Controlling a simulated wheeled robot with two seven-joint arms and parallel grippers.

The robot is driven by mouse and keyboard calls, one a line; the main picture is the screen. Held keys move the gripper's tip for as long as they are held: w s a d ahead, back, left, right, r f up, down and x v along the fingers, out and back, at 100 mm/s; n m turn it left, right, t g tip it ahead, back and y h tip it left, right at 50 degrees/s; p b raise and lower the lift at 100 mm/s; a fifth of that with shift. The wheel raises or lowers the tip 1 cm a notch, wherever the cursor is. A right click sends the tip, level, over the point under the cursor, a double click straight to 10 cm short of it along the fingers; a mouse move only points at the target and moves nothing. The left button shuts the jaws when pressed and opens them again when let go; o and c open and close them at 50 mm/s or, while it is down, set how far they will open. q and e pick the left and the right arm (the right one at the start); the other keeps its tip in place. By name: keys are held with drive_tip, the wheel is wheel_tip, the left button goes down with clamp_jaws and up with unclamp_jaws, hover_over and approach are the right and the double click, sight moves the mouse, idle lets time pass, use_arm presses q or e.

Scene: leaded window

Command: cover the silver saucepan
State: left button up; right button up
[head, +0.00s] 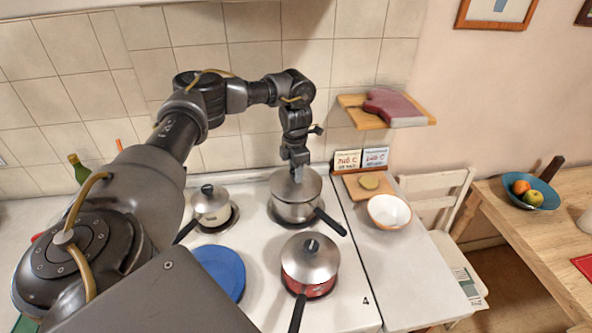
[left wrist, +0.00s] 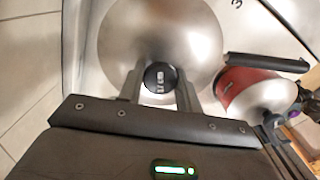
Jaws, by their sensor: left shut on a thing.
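The silver saucepan (head: 293,213) stands on the back right burner, its black handle pointing to the front right. A round silver lid (head: 311,187) is over its mouth, and it fills the upper middle of the left wrist view (left wrist: 190,35). My left gripper (head: 298,174) is shut on the lid's black knob (left wrist: 161,77), which shows between the two fingers in the left wrist view. The lid looks level and at the rim, but I cannot tell whether it rests fully on the pan. My right gripper is not in view.
A lidded red saucepan (head: 308,290) stands in front, and a small lidded pot (head: 211,212) stands to the left. A blue plate (head: 222,270) lies between them. A white bowl (head: 389,211) and small cards (head: 347,160) are to the right. A shelf (head: 402,119) juts from the wall.

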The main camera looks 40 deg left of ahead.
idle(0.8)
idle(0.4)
use_arm(q)
drive_tip(key=shift+f, duration=0.25)
drive_tip(key=shift+f+p, duration=0.25)
drive_tip(key=shift+p, duration=0.05)
idle(0.7)
drive_tip(key=o, duration=1.7)
drive_tip(key=shift+o, duration=0.2)
